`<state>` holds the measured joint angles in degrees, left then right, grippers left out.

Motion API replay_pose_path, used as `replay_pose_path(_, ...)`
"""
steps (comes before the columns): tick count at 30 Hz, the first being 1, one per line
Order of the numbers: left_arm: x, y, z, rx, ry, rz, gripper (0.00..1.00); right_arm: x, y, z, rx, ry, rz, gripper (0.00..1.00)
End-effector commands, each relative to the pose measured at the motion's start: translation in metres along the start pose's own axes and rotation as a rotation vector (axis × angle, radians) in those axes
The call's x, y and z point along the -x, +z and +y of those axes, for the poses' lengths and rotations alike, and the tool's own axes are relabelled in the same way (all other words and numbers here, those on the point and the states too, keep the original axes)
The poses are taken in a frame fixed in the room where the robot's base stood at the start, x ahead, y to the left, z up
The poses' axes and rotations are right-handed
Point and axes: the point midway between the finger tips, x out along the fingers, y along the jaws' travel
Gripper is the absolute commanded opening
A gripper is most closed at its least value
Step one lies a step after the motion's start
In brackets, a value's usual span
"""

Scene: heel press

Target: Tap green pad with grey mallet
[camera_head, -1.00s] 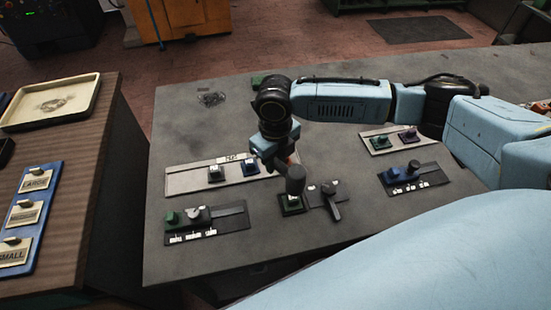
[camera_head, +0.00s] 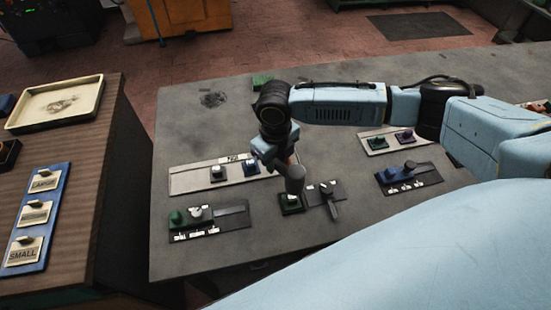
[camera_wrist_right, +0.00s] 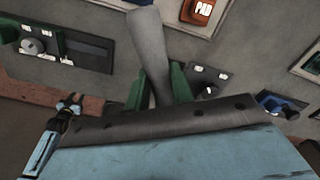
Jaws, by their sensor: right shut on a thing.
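My right gripper (camera_head: 284,160) is shut on the grey mallet (camera_head: 295,180). In the right wrist view the grey mallet (camera_wrist_right: 148,45) sticks up from between the green fingers of my right gripper (camera_wrist_right: 155,88). I cannot make out the green pad there. My left gripper is out of view.
A dark panel with a lever (camera_head: 327,194) sits just right of the pad. A panel with green and grey knobs (camera_head: 209,220) lies left of it. A pale strip (camera_head: 195,179) lies behind. Another dark panel (camera_head: 409,178) is at right. The table's front edge is close.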

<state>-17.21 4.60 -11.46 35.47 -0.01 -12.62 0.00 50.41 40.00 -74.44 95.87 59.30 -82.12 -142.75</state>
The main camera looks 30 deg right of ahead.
Motion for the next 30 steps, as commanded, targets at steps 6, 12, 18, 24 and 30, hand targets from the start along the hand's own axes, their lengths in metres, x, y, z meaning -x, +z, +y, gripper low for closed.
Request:
replay_pose_path(6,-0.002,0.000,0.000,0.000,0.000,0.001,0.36,-0.001,0.000,0.000,0.000,0.000,-0.001,0.00)
replay_pose_path(12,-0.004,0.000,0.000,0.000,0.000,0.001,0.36,-0.006,0.000,0.000,0.000,0.001,0.000,0.00)
replay_pose_path(18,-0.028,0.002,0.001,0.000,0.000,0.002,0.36,-0.045,0.000,0.001,-0.001,0.001,0.002,0.00)
replay_pose_path(24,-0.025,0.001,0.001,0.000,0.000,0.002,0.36,-0.046,0.000,0.001,0.000,0.000,0.000,0.00)
replay_pose_path(30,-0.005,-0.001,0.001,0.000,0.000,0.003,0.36,-0.026,0.000,0.000,0.000,0.000,-0.001,0.00)
